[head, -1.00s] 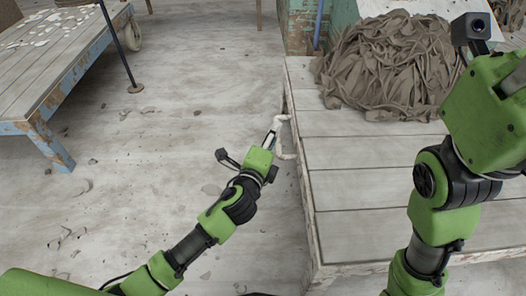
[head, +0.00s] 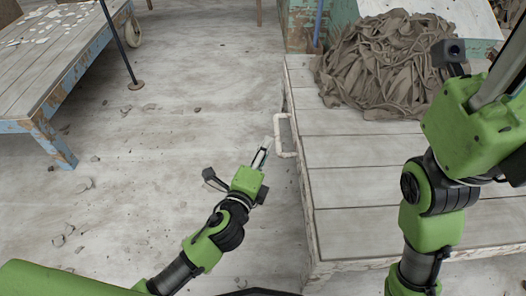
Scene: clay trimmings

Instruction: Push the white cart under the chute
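The white cart (head: 360,235) is a low, worn plank platform on the right, with a white handle (head: 283,136) on its left side. A heap of grey-brown clay trimmings (head: 380,65) lies on its far part. My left gripper (head: 263,153) is just left of the handle, apparently a little short of it and holding nothing visible; its finger opening is unclear. My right gripper (head: 505,70) is above the cart's right part, cut off by the picture edge, so its tips are hidden. A pale sloping panel with teal edges (head: 450,12) behind the heap may be the chute.
A plank table with blue legs (head: 60,65) stands at the upper left, with pale scraps on it. The floor (head: 190,100) between table and cart is open, with small crumbs.

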